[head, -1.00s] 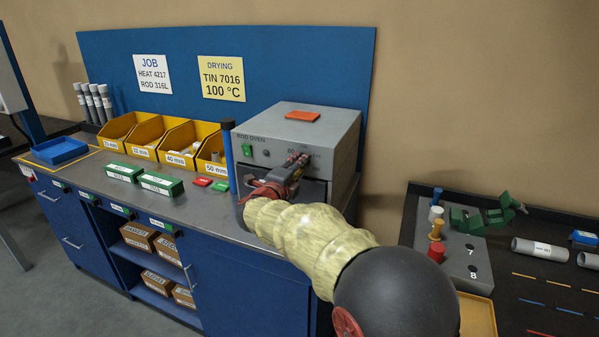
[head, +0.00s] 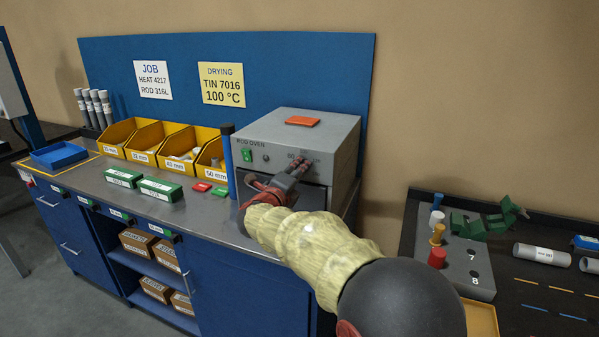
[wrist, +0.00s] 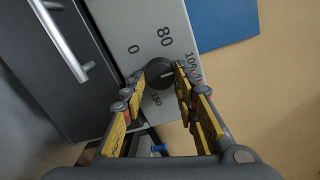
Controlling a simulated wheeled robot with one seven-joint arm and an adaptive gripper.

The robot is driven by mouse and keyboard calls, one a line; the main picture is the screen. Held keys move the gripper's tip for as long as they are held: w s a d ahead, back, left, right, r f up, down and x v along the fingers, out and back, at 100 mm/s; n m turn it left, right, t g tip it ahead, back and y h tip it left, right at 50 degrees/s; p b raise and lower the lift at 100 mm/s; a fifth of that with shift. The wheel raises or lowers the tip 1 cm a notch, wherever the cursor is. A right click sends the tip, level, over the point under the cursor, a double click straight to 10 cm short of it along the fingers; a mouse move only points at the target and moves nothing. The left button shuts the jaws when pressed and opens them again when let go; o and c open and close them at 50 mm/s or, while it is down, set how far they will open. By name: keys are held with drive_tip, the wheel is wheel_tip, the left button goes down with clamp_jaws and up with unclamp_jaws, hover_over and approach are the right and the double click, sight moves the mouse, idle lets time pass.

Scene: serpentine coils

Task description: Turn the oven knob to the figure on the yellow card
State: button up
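The yellow card (head: 222,84) on the blue back panel reads DRYING, TIN 7016, 100 °C. The grey rod oven (head: 335,140) stands on the bench below it. In the head view my gripper (head: 299,165) is at the oven's front and hides the knob. In the wrist view the dark round oven knob (wrist: 160,73) sits between the fingertips of my gripper (wrist: 159,74). The fingers are apart on either side of it; the right tip is very close, and contact is unclear.
The oven has a green switch (head: 247,155) and a door handle (wrist: 62,42). A red-orange block (head: 302,121) lies on top. Yellow bins (head: 163,140) and green boxes (head: 160,189) stand to the left. A white job card (head: 153,80) hangs beside the yellow one.

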drive_tip(key=o, duration=0.5)
drive_tip(key=shift+c, duration=0.2)
drive_tip(key=shift+s, duration=0.1)
drive_tip(key=v, duration=1.1)
drive_tip(key=shift+s+a, duration=0.2)
drive_tip(key=shift+s, duration=0.2)
